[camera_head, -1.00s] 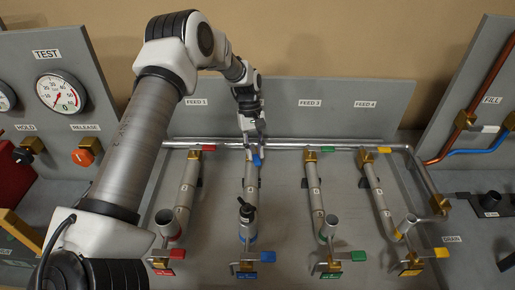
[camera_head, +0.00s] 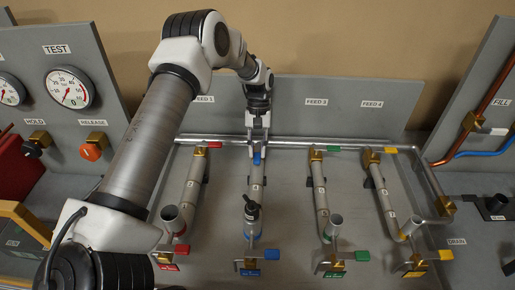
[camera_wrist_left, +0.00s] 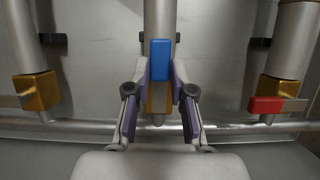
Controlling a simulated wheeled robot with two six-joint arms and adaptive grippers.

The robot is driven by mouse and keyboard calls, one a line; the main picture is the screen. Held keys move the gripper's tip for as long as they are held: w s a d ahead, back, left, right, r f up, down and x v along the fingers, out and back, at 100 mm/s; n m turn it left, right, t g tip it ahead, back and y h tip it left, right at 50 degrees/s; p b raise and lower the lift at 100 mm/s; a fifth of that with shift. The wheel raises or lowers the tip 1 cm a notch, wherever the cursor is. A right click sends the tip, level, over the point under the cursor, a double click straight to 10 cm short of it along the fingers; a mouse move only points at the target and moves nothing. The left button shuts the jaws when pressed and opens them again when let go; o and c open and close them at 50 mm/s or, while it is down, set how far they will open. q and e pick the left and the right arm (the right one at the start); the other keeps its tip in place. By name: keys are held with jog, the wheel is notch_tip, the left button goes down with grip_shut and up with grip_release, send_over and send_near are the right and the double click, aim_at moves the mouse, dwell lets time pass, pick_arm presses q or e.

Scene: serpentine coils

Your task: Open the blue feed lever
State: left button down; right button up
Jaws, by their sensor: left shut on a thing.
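The blue feed lever (camera_head: 257,158) sits at the top of the second pipe from the left, below the rear manifold pipe. In the left wrist view its blue handle (camera_wrist_left: 161,60) lies in line with the grey pipe, in front of a brass valve body (camera_wrist_left: 157,98). My left gripper (camera_head: 258,143) reaches down from behind onto this lever. Its two fingers (camera_wrist_left: 160,92) stand on either side of the lever and are shut on it. Finger contact is hard to make out. My right gripper is not in view.
A black-topped fitting (camera_head: 252,208) stands on the blue pipe. The manifold pipe (camera_head: 290,143) runs behind. Gauges (camera_head: 70,88) stand at left.

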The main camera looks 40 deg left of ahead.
pick_arm(q)
jog(key=c, duration=1)
grip_release()
jog(key=shift+s+f, duration=0.1)
jog(key=shift+f, duration=0.05)
jog(key=v, duration=1.2)
jog(key=shift+f, duration=0.1)
